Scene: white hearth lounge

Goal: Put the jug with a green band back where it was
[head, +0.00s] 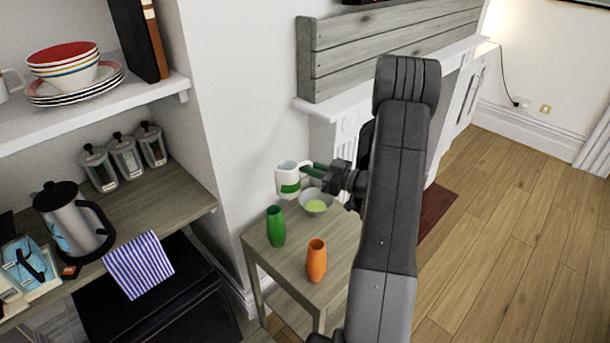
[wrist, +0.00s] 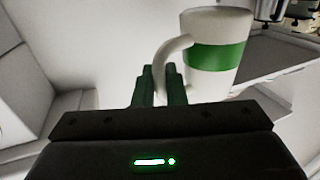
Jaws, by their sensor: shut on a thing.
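The white jug with a green band (head: 289,178) is held upright in the air above the back of the small wooden side table (head: 338,245). My gripper (head: 313,170) reaches it from the right and is shut on it. In the wrist view the jug (wrist: 218,55) is at the upper right, with its handle toward my gripper. The gripper's fingers (wrist: 160,85) are closed at the handle.
A green vase (head: 275,226), an orange vase (head: 316,260) and a bowl with something green (head: 316,202) stand on the side table. A counter (head: 165,197) with canisters and a kettle (head: 72,222) is at the left. Wooden floor (head: 490,230) is clear at the right.

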